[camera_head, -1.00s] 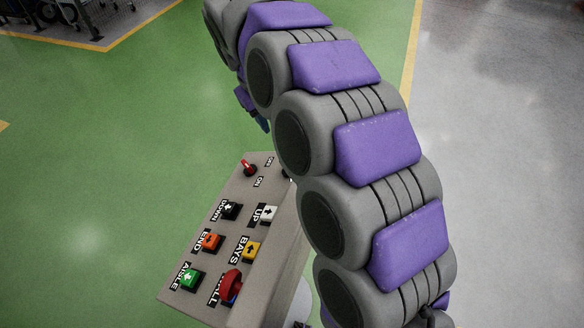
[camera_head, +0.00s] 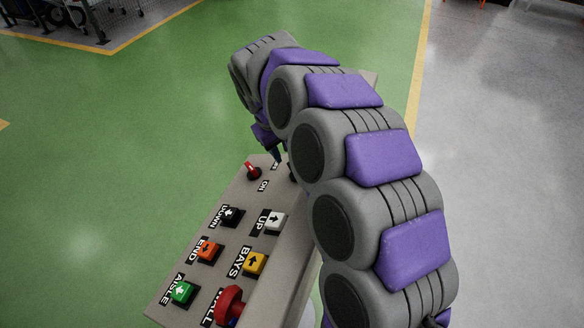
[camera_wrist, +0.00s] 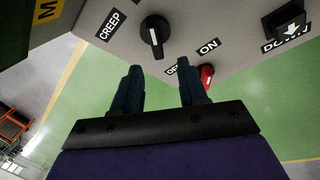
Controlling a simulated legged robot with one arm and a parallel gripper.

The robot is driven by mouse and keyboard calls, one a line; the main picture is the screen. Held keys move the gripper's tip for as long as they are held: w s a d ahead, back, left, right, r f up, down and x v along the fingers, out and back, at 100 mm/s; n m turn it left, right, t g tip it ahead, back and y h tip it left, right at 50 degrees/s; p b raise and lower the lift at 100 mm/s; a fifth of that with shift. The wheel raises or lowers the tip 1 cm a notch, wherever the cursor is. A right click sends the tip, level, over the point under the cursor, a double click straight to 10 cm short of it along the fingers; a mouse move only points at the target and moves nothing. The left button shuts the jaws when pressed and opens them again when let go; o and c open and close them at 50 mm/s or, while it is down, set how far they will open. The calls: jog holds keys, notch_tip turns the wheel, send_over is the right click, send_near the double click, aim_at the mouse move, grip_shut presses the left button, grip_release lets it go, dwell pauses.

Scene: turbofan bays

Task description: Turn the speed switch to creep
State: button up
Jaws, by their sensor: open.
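The speed switch (camera_wrist: 155,36) is a black rotary knob with a white pointer line on a grey panel. It shows in the wrist view beside the CREEP label (camera_wrist: 112,25), its pointer not aimed at that label. My gripper (camera_wrist: 160,82) is open and empty, its two dark fingers apart and just short of the knob, which lies beyond the gap between them. In the head view my gripper (camera_head: 276,152) is mostly hidden behind my arm, over the far end of the control box (camera_head: 200,235). The knob is mostly hidden there.
A red toggle (camera_head: 253,171) with an ON label stands near the box's far end. DOWN, UP, END, BAYS and AISLE buttons and a red mushroom button (camera_head: 229,304) fill the rest of the panel. Green floor (camera_head: 90,200) lies clear to the left.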

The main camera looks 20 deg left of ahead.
aim_at(289, 166)
jog(key=x, duration=0.3)
jog(key=shift+a+f+b, duration=0.3)
jog(key=shift+a+f, duration=0.05)
jog(key=shift+f, duration=0.15)
jog(key=d+f, duration=0.3)
jog(key=shift+w+f+b, duration=0.2)
jog(key=shift+w+b, duration=0.2)
jog(key=shift+a+f, duration=0.15)
jog(key=shift+f, duration=0.15)
jog(key=shift+a+f, duration=0.2)
jog(key=shift+a, duration=0.7)
jog(key=shift+c, duration=0.2)
jog(key=shift+d+r, duration=0.2)
jog(key=shift+d, duration=0.5)
jog(key=c, duration=0.5)
jog(key=shift+d, duration=0.1)
jog(key=shift+c, duration=0.6)
grip_shut()
